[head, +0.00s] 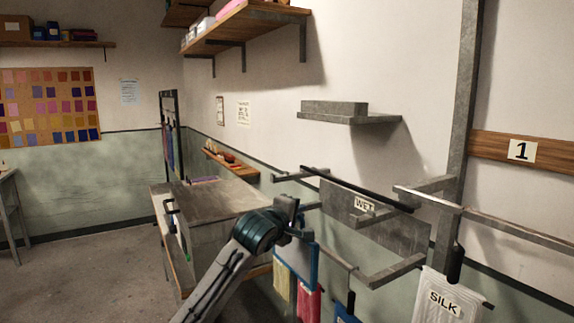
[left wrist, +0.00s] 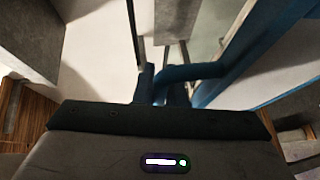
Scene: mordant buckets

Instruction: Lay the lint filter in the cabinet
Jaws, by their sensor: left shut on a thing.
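My left gripper (head: 301,234) is shut on a blue-framed panel with a pale face, which looks like the lint filter (head: 296,262). The panel hangs below the jaws in the air, in front of the hanging cloths. In the left wrist view, the blue frame and its bar-like handle (left wrist: 190,72) show at the jaws. A grey box-like metal unit (head: 215,205), possibly the cabinet, stands to the left of the gripper, partly hidden by my left arm. I cannot see into it. My right gripper is not in view.
Metal rails with a WET sign (head: 364,204) stick out from the wall, right of my gripper. A white cloth marked SILK (head: 445,302) hangs at the lower right. A grey wall shelf (head: 350,115) is above. Floor (head: 75,275) at the left is clear.

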